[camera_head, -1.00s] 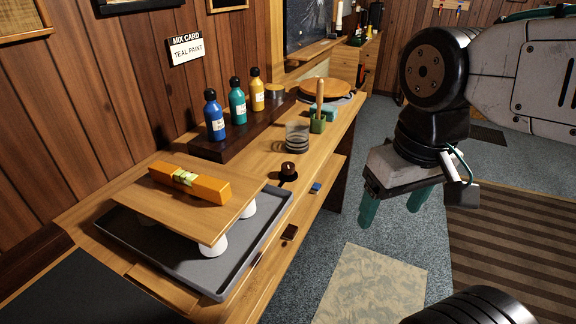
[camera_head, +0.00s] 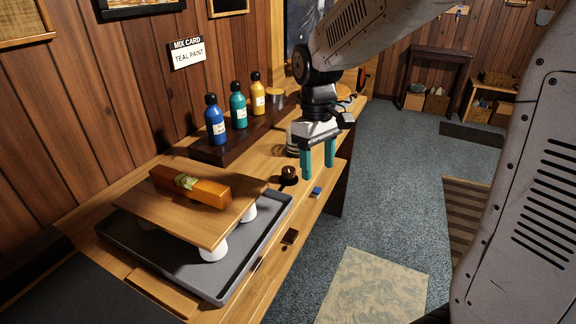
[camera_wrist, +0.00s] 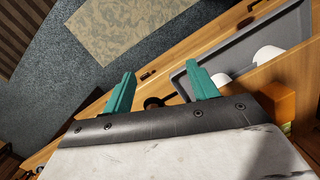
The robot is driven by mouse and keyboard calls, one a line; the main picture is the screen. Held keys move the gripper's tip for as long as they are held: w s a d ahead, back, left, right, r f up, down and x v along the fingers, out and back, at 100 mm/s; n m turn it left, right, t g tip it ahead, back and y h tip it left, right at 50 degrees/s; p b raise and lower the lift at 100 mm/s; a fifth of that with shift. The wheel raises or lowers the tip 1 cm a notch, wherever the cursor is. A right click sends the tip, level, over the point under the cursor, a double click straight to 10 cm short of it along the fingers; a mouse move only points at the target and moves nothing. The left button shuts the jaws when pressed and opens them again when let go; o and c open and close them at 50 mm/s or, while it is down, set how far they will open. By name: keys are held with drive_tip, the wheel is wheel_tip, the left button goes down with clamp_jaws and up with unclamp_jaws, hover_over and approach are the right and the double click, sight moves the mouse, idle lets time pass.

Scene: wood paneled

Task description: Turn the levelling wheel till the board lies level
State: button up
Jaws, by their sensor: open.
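The wooden board (camera_head: 140,203) rests on white feet (camera_head: 214,248) in a grey tray (camera_head: 285,212) on the bench. An orange spirit level (camera_head: 212,192) with a pale green vial lies on it; its bubble is too small to read. A dark knob (camera_head: 288,175), perhaps the levelling wheel, stands on the bench right of the board. My gripper (camera_head: 319,172) is open and empty, above and to the right of that knob, with teal fingers pointing down. In the wrist view a dark round thing (camera_wrist: 152,102), likely the knob, shows between the fingers. I cannot judge the board's tilt.
Blue (camera_head: 215,122), teal (camera_head: 238,107) and yellow (camera_head: 257,95) bottles stand on a dark riser behind the knob. A glass jar (camera_head: 292,138) is partly hidden by my gripper. A small blue item (camera_head: 316,192) lies near the bench edge. Open floor lies right of the bench.

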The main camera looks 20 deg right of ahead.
drive_tip(key=w+a+f+n, duration=0.1)
drive_tip(key=w+f+n, duration=0.35)
drive_tip(key=w, duration=0.65)
drive_tip(key=r+n+t, duration=0.1)
drive_tip(key=n, duration=0.1)
hover_over(289, 169)
drive_tip(key=shift+s, duration=0.15)
drive_tip(key=shift+r+n+t, duration=0.2)
drive_tip(key=shift+n+t, duration=0.1)
drive_tip(key=shift+n, duration=0.05)
drive_tip(key=shift+f+n, duration=0.3)
drive_tip(key=shift+f, duration=0.1)
wheel_tip(289, 169, down, 7)
drive_tip(key=shift+f, duration=0.1)
drive_tip(key=shift+c, duration=0.3)
drive_tip(key=c, duration=0.9)
